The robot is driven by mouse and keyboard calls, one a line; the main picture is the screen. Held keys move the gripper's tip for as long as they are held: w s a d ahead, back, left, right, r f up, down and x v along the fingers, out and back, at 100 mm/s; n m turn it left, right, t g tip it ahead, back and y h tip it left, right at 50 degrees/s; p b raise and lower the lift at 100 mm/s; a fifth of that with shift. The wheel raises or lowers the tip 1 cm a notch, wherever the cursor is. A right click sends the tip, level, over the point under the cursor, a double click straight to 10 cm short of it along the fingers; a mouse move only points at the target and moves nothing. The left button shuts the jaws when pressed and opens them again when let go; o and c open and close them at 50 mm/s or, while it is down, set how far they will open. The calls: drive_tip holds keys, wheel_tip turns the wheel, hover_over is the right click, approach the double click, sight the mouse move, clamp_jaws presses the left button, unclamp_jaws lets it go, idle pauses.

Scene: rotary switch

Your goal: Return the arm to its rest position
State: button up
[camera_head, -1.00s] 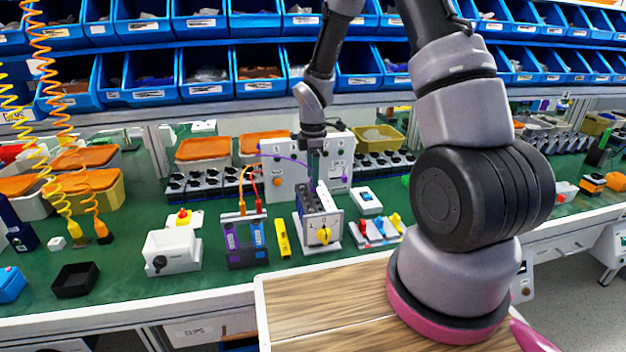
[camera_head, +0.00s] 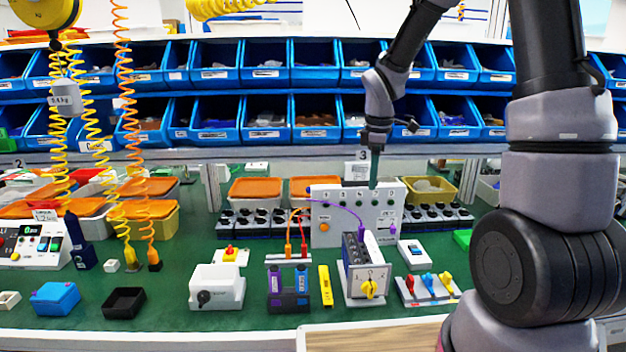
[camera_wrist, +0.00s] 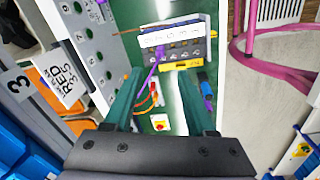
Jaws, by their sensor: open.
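My gripper (camera_head: 374,168) hangs fingers-down in the head view, in front of the upper part of the grey panel and above the rotary switch unit (camera_head: 364,268).
A grey panel (camera_head: 333,208) with buttons stands behind the switch unit. Blue bins (camera_head: 266,118) on shelves line the back. Purple and orange cables rise near the switch. A yellow block (camera_head: 326,286) and a lever board (camera_head: 428,289) flank it.

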drive_tip(key=s+d+r+m+t+y, duration=0.1)
drive_tip(key=s+d+r+m+t, duration=0.1)
drive_tip(key=s+r+m, duration=0.7)
drive_tip(key=s+d+r+m+t+y, duration=0.1)
drive_tip(key=s+r+m+t, duration=0.3)
drive_tip(key=s+r+m, duration=0.5)
wheel_tip(320, 180, up, 2)
drive_tip(key=shift+s+d+m, duration=0.3)
drive_tip(key=shift+s+d, duration=0.2)
drive_tip(key=shift+s, duration=0.75)
